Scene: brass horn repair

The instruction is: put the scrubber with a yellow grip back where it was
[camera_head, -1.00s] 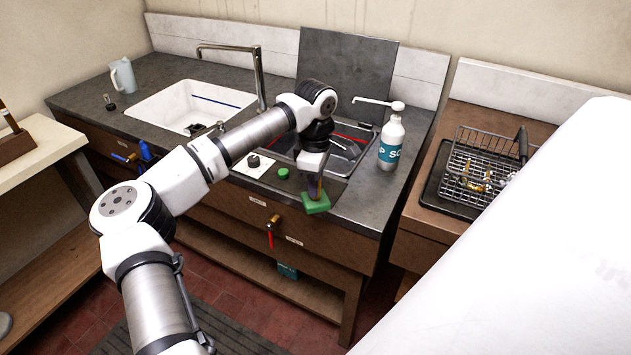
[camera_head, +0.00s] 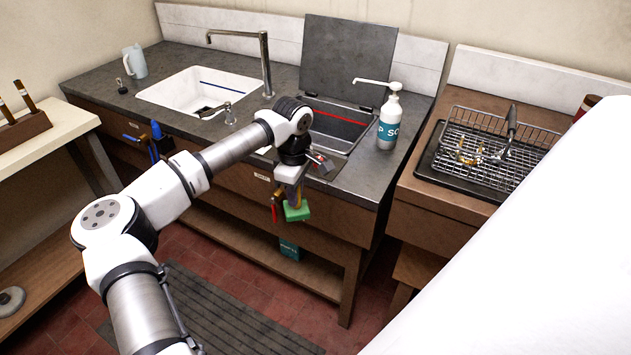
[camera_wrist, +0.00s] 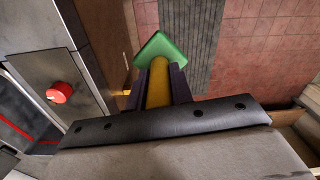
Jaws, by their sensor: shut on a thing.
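My gripper (camera_head: 293,190) is shut on the scrubber with a yellow grip. In the wrist view the yellow grip (camera_wrist: 158,88) lies between the two dark fingers of my gripper (camera_wrist: 160,92). The scrubber's green head (camera_head: 297,211) hangs below the fingers, in front of the sink counter's front face and clear of the counter top. The green head also shows beyond the fingertips in the wrist view (camera_wrist: 163,48). In the head view my fingers hide most of the grip.
The sink counter (camera_head: 345,188) holds a white basin (camera_head: 185,92), an open lidded tank (camera_head: 340,128) and a soap bottle (camera_head: 388,122). A wire rack (camera_head: 495,135) stands on the right bench. A wooden holder with upright handles (camera_head: 22,130) stands on the left table. The floor ahead is open.

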